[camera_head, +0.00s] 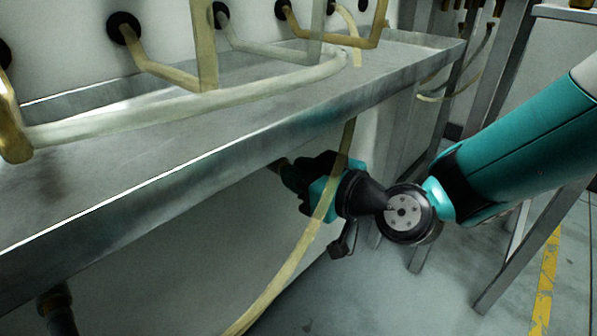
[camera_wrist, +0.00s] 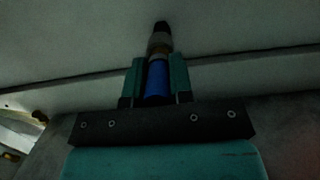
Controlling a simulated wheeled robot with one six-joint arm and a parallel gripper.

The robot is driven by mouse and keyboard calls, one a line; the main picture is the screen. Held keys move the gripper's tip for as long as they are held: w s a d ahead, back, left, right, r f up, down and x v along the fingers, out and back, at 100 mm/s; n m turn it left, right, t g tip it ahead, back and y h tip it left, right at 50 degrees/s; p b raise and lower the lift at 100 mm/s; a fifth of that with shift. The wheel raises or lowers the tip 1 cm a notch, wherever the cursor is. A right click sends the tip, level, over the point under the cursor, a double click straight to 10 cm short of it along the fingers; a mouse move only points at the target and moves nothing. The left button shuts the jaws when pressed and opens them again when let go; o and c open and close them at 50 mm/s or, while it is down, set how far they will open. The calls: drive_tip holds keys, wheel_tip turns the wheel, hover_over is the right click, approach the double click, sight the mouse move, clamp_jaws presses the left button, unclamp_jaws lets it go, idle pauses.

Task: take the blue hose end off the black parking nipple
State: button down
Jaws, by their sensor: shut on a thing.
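The blue hose end (camera_wrist: 157,80) sits between the two teal fingers of my gripper (camera_wrist: 160,78) in the wrist view, and the gripper is shut on it. A brass ring and a grey collar (camera_wrist: 158,42) lie in line beyond the blue part. The dark tip above them is the black parking nipple (camera_wrist: 161,27). The parts look joined, but the dim picture does not show how far the hose end is seated. In the head view my gripper (camera_head: 288,174) is under the metal trough's front edge, and the blue hose end is hidden there.
The metal trough (camera_head: 250,150) runs above my gripper. A yellowish hose (camera_head: 290,265) hangs down in front of my gripper. Several tubes and black ports (camera_head: 123,28) line the wall. A metal leg (camera_head: 520,255) stands at the right. The floor below is clear.

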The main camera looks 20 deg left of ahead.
drive_tip(key=shift+f+b+v, duration=0.2)
drive_tip(key=shift+b+v, duration=0.85)
drive_tip(key=shift+v, duration=0.15)
drive_tip(key=shift+f+b+v, duration=0.2)
drive_tip(key=shift+b+v, duration=0.85)
drive_tip(key=shift+v, duration=0.15)
